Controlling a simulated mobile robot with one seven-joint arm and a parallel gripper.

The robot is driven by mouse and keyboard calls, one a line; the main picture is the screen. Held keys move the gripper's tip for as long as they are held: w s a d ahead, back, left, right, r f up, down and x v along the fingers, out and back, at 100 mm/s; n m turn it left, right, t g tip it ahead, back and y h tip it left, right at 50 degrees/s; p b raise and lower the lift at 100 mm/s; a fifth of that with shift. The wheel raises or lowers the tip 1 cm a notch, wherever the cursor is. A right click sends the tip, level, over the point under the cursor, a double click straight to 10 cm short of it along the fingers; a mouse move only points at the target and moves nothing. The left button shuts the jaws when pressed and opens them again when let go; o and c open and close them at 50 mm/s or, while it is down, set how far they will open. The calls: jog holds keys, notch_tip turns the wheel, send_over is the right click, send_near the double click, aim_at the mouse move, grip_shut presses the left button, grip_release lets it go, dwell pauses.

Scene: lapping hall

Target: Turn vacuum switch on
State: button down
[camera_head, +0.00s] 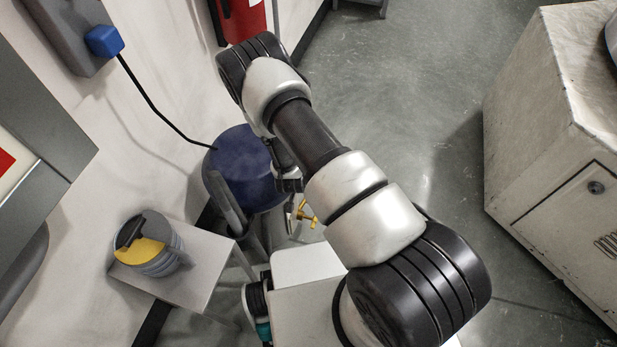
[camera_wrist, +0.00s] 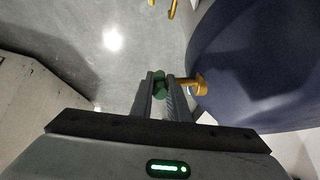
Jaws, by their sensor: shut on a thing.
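In the wrist view my gripper (camera_wrist: 162,82) has its two dark fingers closed on a small dark green knob (camera_wrist: 159,84). A brass-coloured piece (camera_wrist: 196,84) is just right of the right finger; I cannot tell whether it is joined to the knob. The large dark blue rounded body (camera_wrist: 260,65) fills the right of the wrist view, and in the head view a blue drum (camera_head: 235,160) stands by the wall behind my arm. I cannot make out a marked vacuum switch. In the head view my arm partly hides the gripper area, beside a yellow fitting (camera_head: 305,212).
A grey wall box (camera_head: 70,30) has a blue plug (camera_head: 104,41) and a black cord running to the drum. A round grey and yellow item (camera_head: 150,246) sits on a small stand (camera_head: 205,275). A worn pale cabinet (camera_head: 545,130) stands right. Open floor (camera_head: 410,100) lies between.

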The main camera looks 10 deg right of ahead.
dwell(0.4)
jog(key=c, duration=1.7)
grip_release()
jog(key=shift+f, duration=0.1)
jog(key=p+v, duration=0.3)
jog(key=v, duration=1.4)
jog(key=shift+s+r, duration=0.1)
jog(key=shift+r, duration=0.1)
